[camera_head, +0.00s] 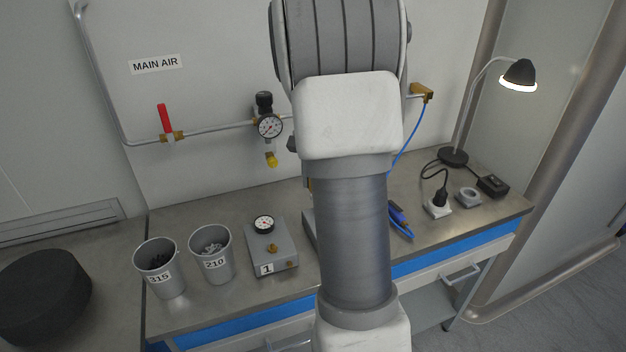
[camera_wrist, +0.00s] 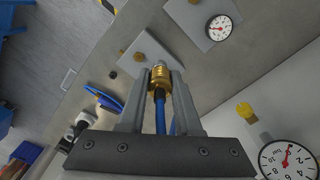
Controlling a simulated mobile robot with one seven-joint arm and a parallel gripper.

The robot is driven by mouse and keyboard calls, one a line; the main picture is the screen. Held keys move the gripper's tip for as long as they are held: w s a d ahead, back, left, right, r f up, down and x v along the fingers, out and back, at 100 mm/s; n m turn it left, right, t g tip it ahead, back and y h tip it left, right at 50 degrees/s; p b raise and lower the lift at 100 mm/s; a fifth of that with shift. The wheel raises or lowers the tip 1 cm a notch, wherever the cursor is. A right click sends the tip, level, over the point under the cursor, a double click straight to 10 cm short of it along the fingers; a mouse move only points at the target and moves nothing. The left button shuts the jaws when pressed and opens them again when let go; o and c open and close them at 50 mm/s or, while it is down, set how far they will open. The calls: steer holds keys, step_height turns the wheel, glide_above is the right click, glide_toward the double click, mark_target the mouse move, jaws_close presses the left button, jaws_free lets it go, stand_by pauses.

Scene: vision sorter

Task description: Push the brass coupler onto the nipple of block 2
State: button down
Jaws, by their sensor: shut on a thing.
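My gripper (camera_wrist: 160,85) is shut on the brass coupler (camera_wrist: 160,78) in the wrist view. A blue hose (camera_wrist: 160,115) runs from the coupler back between the fingers. The coupler's silvery front end lies in front of a grey block (camera_wrist: 138,50), probably block 2, whose number is not visible. A small brass fitting (camera_wrist: 138,57) shows on this block, beside the coupler in the picture. I cannot tell whether the coupler touches the block. In the head view my arm hides the gripper, the coupler and most of this block, leaving its left edge (camera_head: 309,232).
Block 1 (camera_head: 283,264) with a dial gauge stands to the left in the head view, beside cups 210 (camera_head: 212,263) and 315 (camera_head: 162,278). A regulator (camera_head: 268,125) hangs on the wall pipe. A lamp (camera_head: 518,75) and white socket (camera_head: 438,208) stand right.

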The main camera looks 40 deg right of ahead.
steer(key=shift+r+p, duration=1.05)
steer(key=shift+r, duration=0.3)
steer(key=shift+s+d, duration=1.75)
steer(key=shift+d, duration=0.35)
steer(key=shift+f+b, duration=3.1)
steer(key=shift+f, duration=1.7)
